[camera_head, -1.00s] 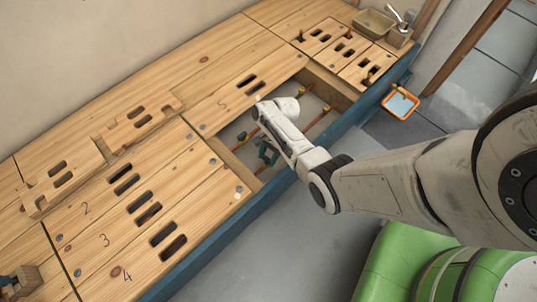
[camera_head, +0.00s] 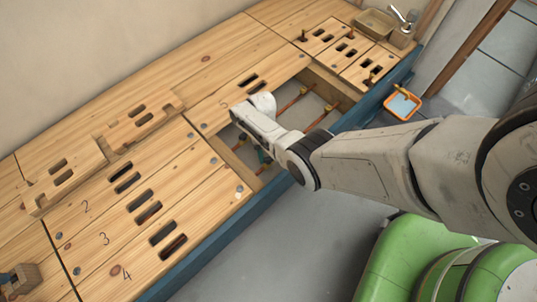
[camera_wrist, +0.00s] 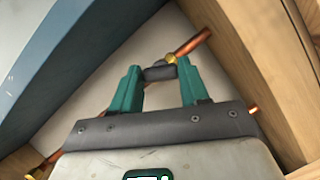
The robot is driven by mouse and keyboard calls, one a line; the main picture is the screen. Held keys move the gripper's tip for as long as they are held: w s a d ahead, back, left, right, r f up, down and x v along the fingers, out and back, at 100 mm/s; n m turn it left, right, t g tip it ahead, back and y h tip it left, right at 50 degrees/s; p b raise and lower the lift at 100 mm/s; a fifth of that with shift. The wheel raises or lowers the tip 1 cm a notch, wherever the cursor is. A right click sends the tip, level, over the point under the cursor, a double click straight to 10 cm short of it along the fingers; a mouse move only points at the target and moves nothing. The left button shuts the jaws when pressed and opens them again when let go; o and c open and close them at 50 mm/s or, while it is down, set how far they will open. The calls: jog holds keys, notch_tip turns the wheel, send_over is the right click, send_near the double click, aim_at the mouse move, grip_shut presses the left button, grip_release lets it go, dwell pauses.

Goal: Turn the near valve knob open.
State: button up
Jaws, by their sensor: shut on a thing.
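In the wrist view my gripper (camera_wrist: 160,74) has its two green fingers on either side of a dark grey valve knob (camera_wrist: 158,72) and is shut on it. The knob sits beside a brass fitting on a copper pipe (camera_wrist: 193,45), inside the open bay of the bench. In the head view my gripper (camera_head: 263,156) is down in that bay and mostly hidden behind my wrist; only a bit of green shows. The knob is hidden there. I cannot tell from the frames how far the knob is turned.
The wooden bench (camera_head: 60,215) has slotted, numbered panels around the bay. A blue front edge (camera_head: 215,243) runs close to my arm. More copper pipes with brass ends (camera_head: 318,120) lie in the bay's right part. An orange-rimmed tray (camera_head: 388,103) is on the floor.

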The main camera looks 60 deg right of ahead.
jog(key=n+h, duration=0.1)
jog(key=n, duration=0.2)
jog(key=n+g+h, duration=0.1)
jog(key=n, duration=0.1)
jog(key=shift+w+a+n, duration=0.1)
jog(key=shift+a+n, duration=0.05)
jog(key=shift+n, duration=0.25)
dwell(0.4)
jog(key=o, duration=1.1)
jog(key=shift+c, duration=0.2)
jog(key=p+v, duration=0.5)
jog(key=v, duration=0.5)
jog(key=shift+w+r, duration=0.2)
jog(key=shift+r, duration=0.15)
